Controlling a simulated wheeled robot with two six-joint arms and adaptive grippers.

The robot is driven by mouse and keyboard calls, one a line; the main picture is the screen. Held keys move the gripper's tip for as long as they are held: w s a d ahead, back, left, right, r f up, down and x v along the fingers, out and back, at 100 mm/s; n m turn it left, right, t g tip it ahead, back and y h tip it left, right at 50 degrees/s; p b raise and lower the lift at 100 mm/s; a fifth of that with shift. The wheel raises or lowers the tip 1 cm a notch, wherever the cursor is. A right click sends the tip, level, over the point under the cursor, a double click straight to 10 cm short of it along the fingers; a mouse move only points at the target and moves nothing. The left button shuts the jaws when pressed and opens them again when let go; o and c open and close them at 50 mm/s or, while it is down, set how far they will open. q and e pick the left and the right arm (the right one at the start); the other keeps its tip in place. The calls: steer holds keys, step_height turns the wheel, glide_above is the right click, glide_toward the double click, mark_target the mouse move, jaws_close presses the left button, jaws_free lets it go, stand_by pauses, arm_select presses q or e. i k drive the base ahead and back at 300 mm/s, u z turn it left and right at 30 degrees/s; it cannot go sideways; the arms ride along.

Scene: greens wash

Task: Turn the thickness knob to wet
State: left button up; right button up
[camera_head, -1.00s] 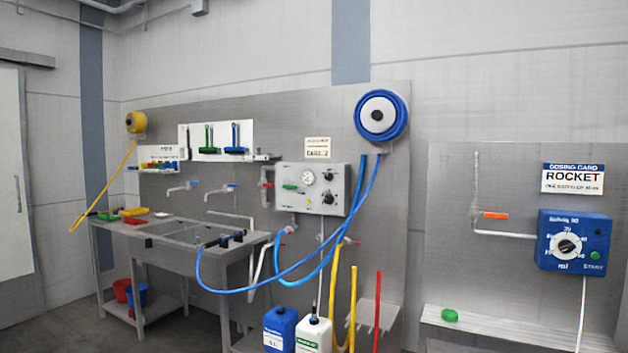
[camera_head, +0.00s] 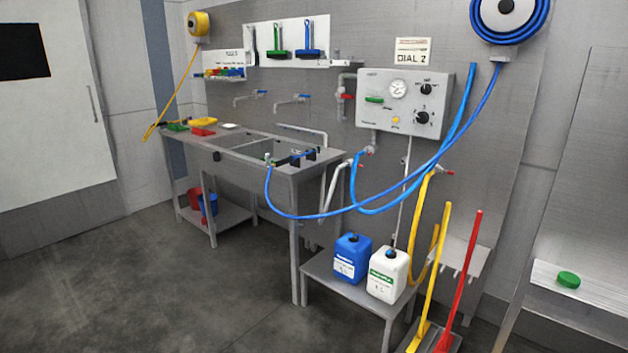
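A grey control panel (camera_head: 386,103) is on the steel back wall, right of the picture's middle. It carries two black knobs, an upper one (camera_head: 426,89) and a lower one (camera_head: 421,117), on its right side. It also has a round white gauge (camera_head: 398,89), a green switch (camera_head: 374,100) and a small yellow button (camera_head: 395,119). The panel lettering is too small to read, so I cannot tell which knob is for thickness or where either points. Neither of my grippers shows in this view.
A card reading DIAL 2 (camera_head: 412,51) hangs above the panel. A blue hose (camera_head: 398,187) loops below it. A blue jug (camera_head: 352,258) and a white jug (camera_head: 388,274) stand on a low stand (camera_head: 318,263). A steel sink bench (camera_head: 235,148) is left. Open floor (camera_head: 150,270) lies front left.

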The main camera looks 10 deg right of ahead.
mark_target(426, 89)
steer(key=i, duration=3.65)
steer(key=z, duration=2.7)
